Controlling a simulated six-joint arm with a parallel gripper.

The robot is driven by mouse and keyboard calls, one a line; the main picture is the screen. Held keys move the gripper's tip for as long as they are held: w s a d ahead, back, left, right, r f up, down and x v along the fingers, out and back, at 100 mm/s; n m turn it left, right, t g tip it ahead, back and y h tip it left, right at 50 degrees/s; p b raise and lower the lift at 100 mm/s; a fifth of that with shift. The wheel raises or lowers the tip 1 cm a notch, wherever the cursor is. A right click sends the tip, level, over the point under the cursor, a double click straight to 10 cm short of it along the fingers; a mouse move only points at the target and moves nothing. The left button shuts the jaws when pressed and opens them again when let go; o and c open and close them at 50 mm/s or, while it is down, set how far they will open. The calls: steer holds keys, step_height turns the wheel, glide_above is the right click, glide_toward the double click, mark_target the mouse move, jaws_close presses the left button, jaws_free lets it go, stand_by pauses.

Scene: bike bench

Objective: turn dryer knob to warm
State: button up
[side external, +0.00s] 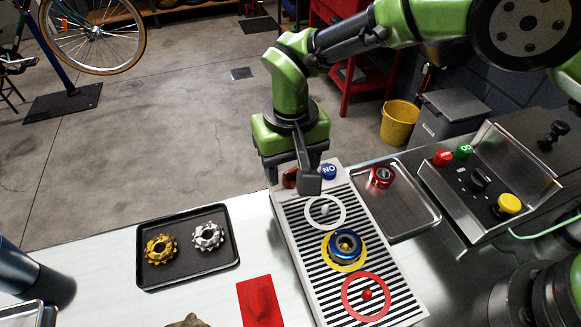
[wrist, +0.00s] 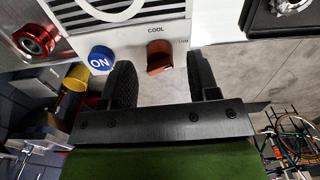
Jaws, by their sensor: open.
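The orange-red dryer knob (wrist: 159,57) sits on the front edge of the white dryer panel (wrist: 125,33), below the printed word COOL. A smaller label, partly hidden, lies to its right. In the side external view the knob (side external: 290,178) shows just left of my gripper (side external: 308,187). In the wrist view my gripper (wrist: 161,66) is open, with one dark finger on each side of the knob and visible gaps between. I cannot tell whether a finger touches it. Its exact pointing direction is hard to read.
The blue ON button (wrist: 101,59) is close beside my left finger in the wrist view. The striped dryer top (side external: 318,240) carries a blue ringed part (side external: 345,246). A black tray (side external: 187,268) with two sprockets stands left, and a grey tray (side external: 410,215) right.

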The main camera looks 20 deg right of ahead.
mark_target(291, 170)
step_height(291, 170, up, 8)
steer(key=shift+r, duration=0.2)
steer(key=shift+f+m, duration=0.1)
steer(key=shift+m, duration=0.5)
step_height(291, 170, down, 10)
steer(key=shift+r, duration=0.1)
